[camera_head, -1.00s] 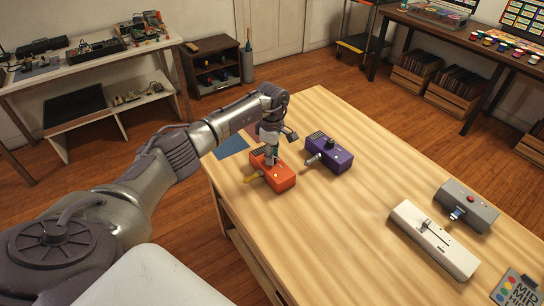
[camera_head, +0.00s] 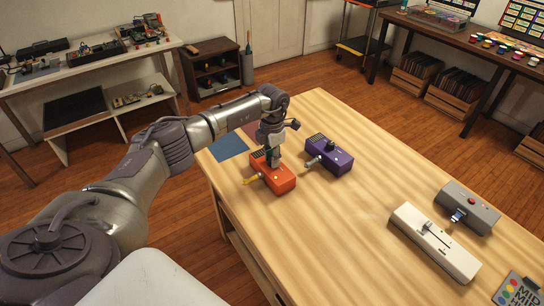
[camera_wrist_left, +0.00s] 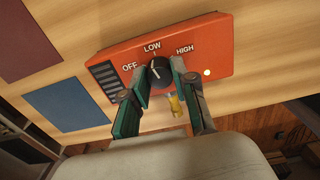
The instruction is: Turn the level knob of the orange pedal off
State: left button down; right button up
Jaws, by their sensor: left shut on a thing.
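The orange pedal (camera_head: 284,183) lies on the wooden table near its left edge. In the left wrist view, the orange pedal (camera_wrist_left: 222,52) shows the labels OFF, LOW and HIGH around a black level knob (camera_wrist_left: 159,74), and a small lit lamp at the right. My left gripper (camera_head: 273,161) comes down onto the pedal from above. In the wrist view, the left gripper's green-padded fingers (camera_wrist_left: 160,77) stand on both sides of the knob, shut on it. The knob's white mark is small, and I cannot tell exactly where it points. My right gripper is not in view.
A purple pedal (camera_head: 330,156) lies close to the right of the orange one. A blue mat (camera_head: 228,147) lies at the table's left corner. A white fader pedal (camera_head: 434,242) and a grey pedal (camera_head: 467,207) lie farther right. The table's middle is clear.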

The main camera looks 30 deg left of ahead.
pick_arm(q)
jog(key=n+p, duration=0.1)
jog(key=n, duration=0.3)
jog(key=shift+r+n, duration=0.1)
jog(key=shift+n, duration=0.2)
jog(key=shift+n+p, duration=0.55)
jog(key=shift+n, duration=1.65)
jog(key=c, duration=0.9)
grip_release()
jog(key=shift+r, duration=0.15)
notch_tip(320, 180, up, 12)
jog(key=shift+f, duration=0.2)
